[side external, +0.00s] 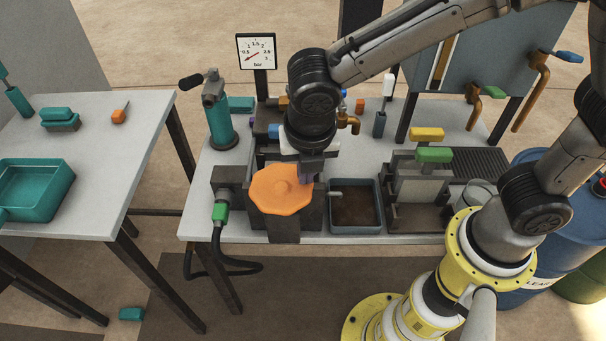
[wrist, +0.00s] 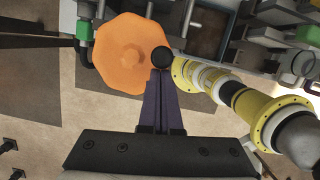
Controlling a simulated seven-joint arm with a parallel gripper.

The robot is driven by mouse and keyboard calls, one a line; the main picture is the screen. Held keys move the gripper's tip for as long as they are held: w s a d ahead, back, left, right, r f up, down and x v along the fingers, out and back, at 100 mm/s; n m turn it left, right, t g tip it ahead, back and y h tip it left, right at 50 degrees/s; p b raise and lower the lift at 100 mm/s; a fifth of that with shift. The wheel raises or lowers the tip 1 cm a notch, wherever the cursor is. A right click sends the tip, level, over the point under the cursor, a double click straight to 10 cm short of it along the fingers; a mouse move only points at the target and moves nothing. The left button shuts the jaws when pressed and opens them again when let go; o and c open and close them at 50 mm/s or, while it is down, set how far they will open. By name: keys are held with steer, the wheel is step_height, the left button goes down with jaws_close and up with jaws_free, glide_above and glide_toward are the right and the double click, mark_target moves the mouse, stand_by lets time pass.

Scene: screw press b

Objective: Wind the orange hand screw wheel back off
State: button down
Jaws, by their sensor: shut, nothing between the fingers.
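The orange hand screw wheel (side external: 281,189) is a scalloped disc lying face up on the dark press body (side external: 284,229) at the table's front edge. It fills the upper middle of the wrist view (wrist: 128,54). My gripper (side external: 308,172) is at the wheel's right rim in the side view. In the wrist view my purple fingers (wrist: 161,76) are shut together and empty, their tips beside the rim. A black round knob (wrist: 161,57) shows at the rim just beyond the fingertips. I cannot tell whether the fingers touch the knob or the wheel.
A grey tray (side external: 375,184) with brown contents stands right of the press. A green connector (side external: 220,212) with a black hose is on its left. A pressure gauge (side external: 257,52) and a teal hand pump (side external: 219,122) stand behind.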

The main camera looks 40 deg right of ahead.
steer(key=n, duration=0.1)
steer(key=d+n, duration=0.1)
steer(key=n, duration=0.1)
steer(key=shift+w+y, duration=0.35)
steer(key=shift+y, duration=0.05)
steer(key=n, duration=0.1)
steer(key=w+d+n, duration=0.1)
steer(key=n, duration=0.1)
steer(key=shift+w+t+y, duration=0.1)
steer(key=shift+t+y, duration=0.2)
steer(key=shift+y, duration=0.1)
steer(key=shift+w+d, duration=0.1)
steer(key=shift+w, duration=0.15)
steer(key=s+r, duration=0.6)
steer(key=r, duration=0.3)
steer(key=shift+s+a+r, duration=0.25)
steer(key=shift+a+r, duration=0.05)
steer(key=shift+r, duration=0.1)
